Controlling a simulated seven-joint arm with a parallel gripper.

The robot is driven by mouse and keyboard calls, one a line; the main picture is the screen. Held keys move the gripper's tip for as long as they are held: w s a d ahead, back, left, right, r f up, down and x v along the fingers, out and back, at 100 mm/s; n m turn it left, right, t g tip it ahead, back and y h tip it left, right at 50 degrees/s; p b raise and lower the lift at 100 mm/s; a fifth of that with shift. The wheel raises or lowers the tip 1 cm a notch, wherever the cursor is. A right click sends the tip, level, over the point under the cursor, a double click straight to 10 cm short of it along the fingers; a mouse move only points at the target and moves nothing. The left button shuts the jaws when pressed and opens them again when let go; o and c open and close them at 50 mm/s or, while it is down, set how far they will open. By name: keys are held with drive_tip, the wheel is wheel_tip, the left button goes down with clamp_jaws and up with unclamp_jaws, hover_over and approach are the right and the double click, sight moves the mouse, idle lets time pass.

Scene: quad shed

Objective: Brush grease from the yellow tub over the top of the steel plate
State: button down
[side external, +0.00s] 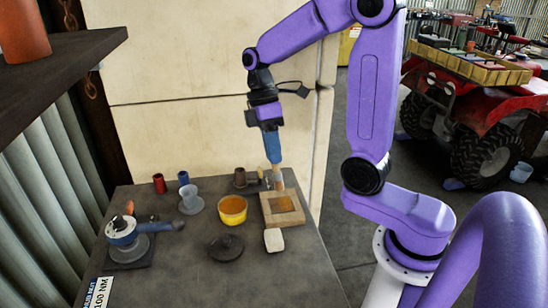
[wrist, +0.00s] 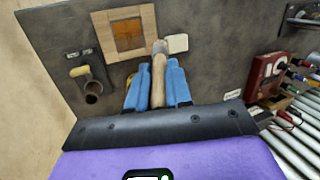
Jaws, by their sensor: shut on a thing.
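My gripper (side external: 273,158) points down above the back of the bench, its blue fingers shut on a brush (side external: 277,173) with a pale wooden handle. In the wrist view the brush (wrist: 159,78) stands between the fingers, its head near the front edge of a wooden frame. The steel plate (side external: 284,204) lies in this wooden frame; its top looks amber-brown, also in the wrist view (wrist: 128,35). Whether the bristles touch the plate or frame is unclear. The yellow tub (side external: 232,218), with amber grease inside, stands open left of the frame.
A white block (side external: 274,240) lies by the frame, and a dark round lid (side external: 226,247) lies before the tub. A brown pipe piece (side external: 240,178), a grey funnel-like cup (side external: 190,200) and a blue-grey power tool (side external: 125,231) stand further left. The bench front is mostly clear.

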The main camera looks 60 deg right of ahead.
drive_tip(key=shift+f, duration=0.1)
wheel_tip(320, 180, down, 8)
drive_tip(key=shift+w+d+r, duration=0.15)
drive_tip(key=shift+r, duration=0.05)
drive_tip(key=shift+w+d+r, duration=0.1)
drive_tip(key=shift+w+d, duration=0.75)
drive_tip(key=shift+w+d+f, duration=0.2)
drive_tip(key=shift+w+d, duration=1.15)
drive_tip(key=shift+s+a+r, duration=0.1)
drive_tip(key=shift+s+a, duration=2.3)
drive_tip(key=shift+r, duration=3.95)
